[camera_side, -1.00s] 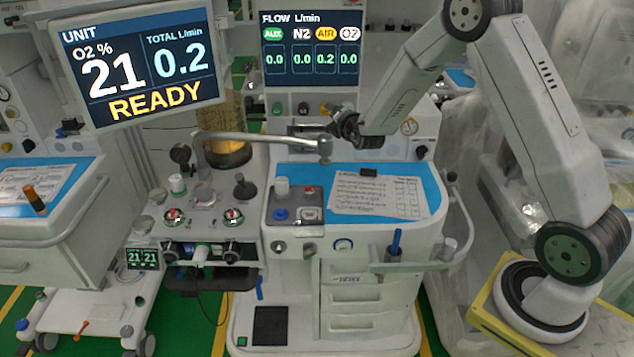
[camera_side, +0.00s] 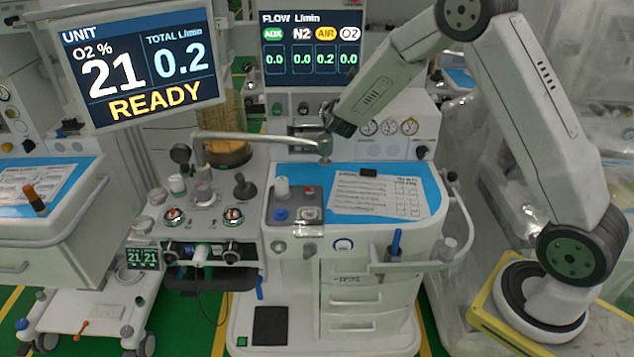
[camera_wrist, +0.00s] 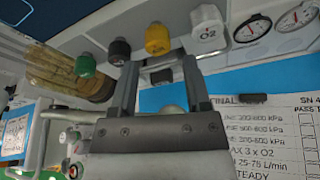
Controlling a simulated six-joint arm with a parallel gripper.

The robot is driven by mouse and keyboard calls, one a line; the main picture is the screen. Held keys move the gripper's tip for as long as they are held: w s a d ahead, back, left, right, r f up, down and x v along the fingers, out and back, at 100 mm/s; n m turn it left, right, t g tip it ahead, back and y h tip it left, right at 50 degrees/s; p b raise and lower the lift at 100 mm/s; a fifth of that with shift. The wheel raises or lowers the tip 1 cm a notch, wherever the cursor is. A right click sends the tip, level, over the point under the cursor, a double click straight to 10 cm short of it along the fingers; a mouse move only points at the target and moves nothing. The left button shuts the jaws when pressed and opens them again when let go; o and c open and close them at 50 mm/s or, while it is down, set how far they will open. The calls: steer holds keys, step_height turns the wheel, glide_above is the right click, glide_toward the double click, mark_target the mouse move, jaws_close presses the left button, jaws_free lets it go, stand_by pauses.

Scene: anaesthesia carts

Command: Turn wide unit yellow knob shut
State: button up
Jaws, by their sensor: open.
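The yellow knob (camera_wrist: 158,39) is on the panel of the wide unit, in the wrist view between a black knob (camera_wrist: 119,52) and the white O2 knob (camera_wrist: 208,30). My gripper (camera_wrist: 160,62) is open, one finger on each side, with its tips just below the yellow knob in the picture. I cannot tell if they touch it. In the side view my gripper is in front of the knob row and largely hides the yellow knob. The flow screen (camera_side: 311,48) shows AIR at 0.2 and the others at 0.0.
A green knob (camera_wrist: 86,65) is left of the black one. Gauges (camera_wrist: 252,27) are to the right. A grey jointed bar (camera_side: 255,138) reaches across just below my gripper. A paper sheet (camera_side: 378,193) lies on the blue worktop (camera_side: 440,190).

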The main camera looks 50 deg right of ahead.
steer(key=shift+w+a+r+n+g, duration=0.15)
steer(key=shift+a+n+g, duration=0.45)
steer(key=shift+n, duration=0.6)
steer(key=shift+w, duration=0.1)
steer(key=shift+x, duration=3.85)
jaws_close()
